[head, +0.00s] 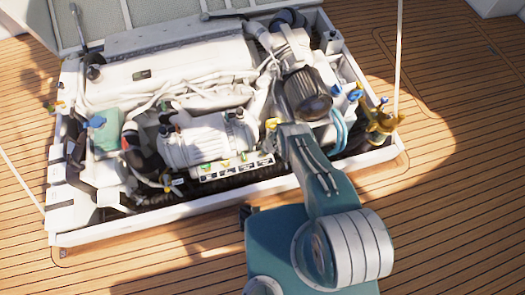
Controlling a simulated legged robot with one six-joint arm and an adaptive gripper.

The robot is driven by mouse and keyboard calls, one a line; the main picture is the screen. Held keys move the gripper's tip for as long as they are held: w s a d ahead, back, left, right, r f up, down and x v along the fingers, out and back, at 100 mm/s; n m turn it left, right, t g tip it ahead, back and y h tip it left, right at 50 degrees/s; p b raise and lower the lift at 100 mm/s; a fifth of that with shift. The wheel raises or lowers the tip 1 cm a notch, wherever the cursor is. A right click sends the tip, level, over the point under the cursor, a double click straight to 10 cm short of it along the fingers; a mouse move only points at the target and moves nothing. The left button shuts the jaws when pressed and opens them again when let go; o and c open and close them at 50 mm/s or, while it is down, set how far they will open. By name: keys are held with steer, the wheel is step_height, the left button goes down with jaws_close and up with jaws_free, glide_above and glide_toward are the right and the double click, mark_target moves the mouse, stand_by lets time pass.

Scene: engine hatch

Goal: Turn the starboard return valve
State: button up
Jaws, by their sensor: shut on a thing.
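My arm (318,172) reaches from the bottom of the head view up over the near rim of the engine hatch. Its far end is over the right part of the engine. I cannot make out the gripper's jaws there, nor anything between them. A small yellow fitting (272,124) shows just left of the arm's far end. Brass valve-like fittings (380,121) stand at the right edge of the bay, with a blue handle (355,93) close by. I cannot tell which of these is the starboard return valve.
The white hatch rim (160,217) frames the engine (180,75). A dark ribbed cylinder (307,95) and light-blue hoses (339,131) crowd the bay's right side. A thin white pole (398,55) rises at the right. The wooden deck (455,190) is clear to the right.

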steer(key=o, duration=1.1)
steer(key=shift+c, duration=0.2)
steer(key=shift+v, duration=0.8)
steer(key=v, duration=1)
steer(key=shift+d+r, duration=0.1)
